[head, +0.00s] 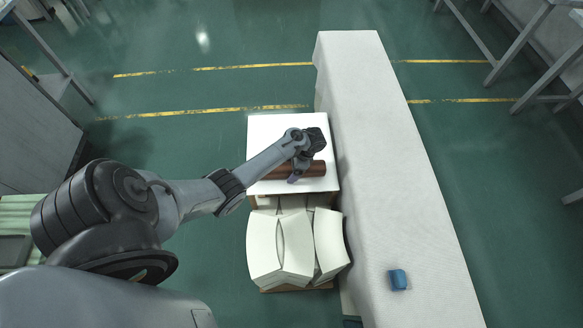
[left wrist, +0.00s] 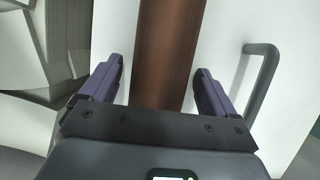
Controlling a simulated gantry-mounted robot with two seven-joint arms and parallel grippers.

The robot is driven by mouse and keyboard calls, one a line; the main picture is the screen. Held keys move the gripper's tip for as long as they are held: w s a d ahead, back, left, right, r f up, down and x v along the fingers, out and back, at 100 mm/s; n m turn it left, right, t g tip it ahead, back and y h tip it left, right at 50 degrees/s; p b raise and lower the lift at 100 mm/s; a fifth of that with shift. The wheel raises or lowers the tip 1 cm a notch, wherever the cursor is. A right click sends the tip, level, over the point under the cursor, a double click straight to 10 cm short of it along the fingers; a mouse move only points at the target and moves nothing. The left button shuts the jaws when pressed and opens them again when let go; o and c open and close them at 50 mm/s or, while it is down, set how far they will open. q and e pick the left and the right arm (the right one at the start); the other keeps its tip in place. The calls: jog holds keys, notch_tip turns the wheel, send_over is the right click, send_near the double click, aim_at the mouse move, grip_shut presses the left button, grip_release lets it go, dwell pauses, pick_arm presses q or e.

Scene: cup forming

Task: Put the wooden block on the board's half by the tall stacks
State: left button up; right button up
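The brown wooden block (head: 315,169) is long and lies crosswise over the white board (head: 272,128), over the half nearer the tall stacks (head: 265,250). My left gripper (head: 296,172) is at the block, and its arm hides part of the block and board. In the left wrist view, the block (left wrist: 167,45) runs between the two purple fingers of the left gripper (left wrist: 160,76). The fingers are apart, with a gap showing beside the block. Whether the block's underside touches the board is hidden. My right gripper is not in view.
A long pale table (head: 375,150) stands right of the board, with a small blue object (head: 398,279) near its front end. The cream stacks stand directly in front of the board. The board's far half is bare apart from my arm.

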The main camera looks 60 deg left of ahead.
pick_arm(q)
jog(key=shift+r, duration=0.1)
jog(key=shift+w+r+p, duration=0.15)
jog(key=shift+r+p, duration=0.5)
jog(key=p+v, duration=0.8)
jog(key=v, duration=0.1)
jog(key=shift+w+d+r, duration=0.15)
jog(key=shift+r, duration=0.1)
jog(key=shift+w+d+r+p, duration=0.2)
jog(key=shift+d+r+p, duration=0.05)
jog(key=shift+r+p, duration=0.3)
jog(key=s+d+r+n+t, duration=0.1)
jog(key=s+d+r+t, duration=0.1)
jog(key=s+d, duration=0.35)
jog(key=s+d+r+t, duration=0.2)
jog(key=s+d+t, duration=0.1)
jog(key=d, duration=0.6)
jog(key=s+d+r+n+t+h, duration=0.1)
jog(key=s+d+r, duration=0.3)
jog(key=r, duration=0.3)
jog(key=s+d+r+n+t+h, duration=0.1)
jog(key=s+d+r, duration=0.4)
jog(key=r, duration=0.1)
jog(key=shift+d+r+t, duration=0.3)
jog(key=shift+d+r, duration=0.05)
jog(key=shift+r, duration=0.05)
jog(key=shift+s, duration=0.1)
